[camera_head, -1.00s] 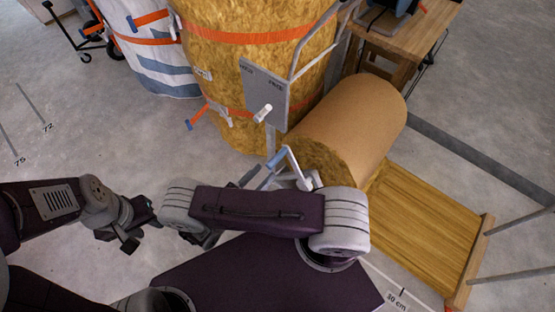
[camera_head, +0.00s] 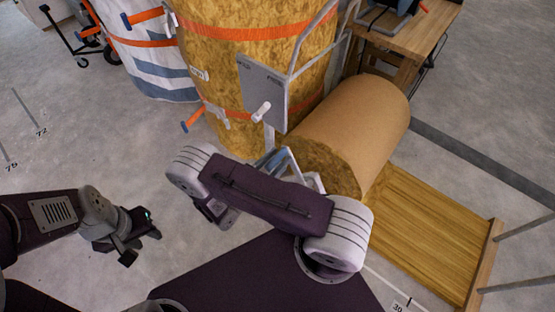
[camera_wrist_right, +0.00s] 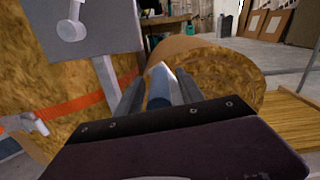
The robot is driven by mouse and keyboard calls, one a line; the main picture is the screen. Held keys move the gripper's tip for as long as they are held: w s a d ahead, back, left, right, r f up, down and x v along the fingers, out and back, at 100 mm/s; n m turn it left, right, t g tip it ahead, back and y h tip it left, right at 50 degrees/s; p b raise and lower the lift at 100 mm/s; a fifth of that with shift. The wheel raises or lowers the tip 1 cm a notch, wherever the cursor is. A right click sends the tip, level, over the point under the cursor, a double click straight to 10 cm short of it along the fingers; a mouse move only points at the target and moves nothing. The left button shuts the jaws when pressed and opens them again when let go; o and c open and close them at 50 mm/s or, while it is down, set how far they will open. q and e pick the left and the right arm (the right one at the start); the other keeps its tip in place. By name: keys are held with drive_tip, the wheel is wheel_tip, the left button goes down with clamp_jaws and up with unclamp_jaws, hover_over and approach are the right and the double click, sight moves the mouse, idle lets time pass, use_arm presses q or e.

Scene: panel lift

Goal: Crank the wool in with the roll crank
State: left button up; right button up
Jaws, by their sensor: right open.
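The roll crank (camera_head: 287,158) is a pale metal arm with a blue handle at the near end of the big roll of wool (camera_head: 345,130), which has yellow wool ends and a brown paper-like outside. In the right wrist view the blue handle (camera_wrist_right: 158,90) lies between the two fingers of my right gripper (camera_wrist_right: 157,97), which is open around it; whether either finger touches it cannot be told. In the head view my right forearm hides most of that gripper. My left gripper (camera_head: 142,244) is open and empty over bare floor, away from the crank.
A grey plate (camera_head: 262,92) with a white knob (camera_head: 261,112) stands on a post just left of the roll. Tall strapped wool bales (camera_head: 230,60) stand behind. A wooden platform (camera_head: 430,235) lies right of the roll, and a wooden table (camera_head: 410,45) stands behind it.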

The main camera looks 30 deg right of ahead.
clamp_jaws()
idle(1.4)
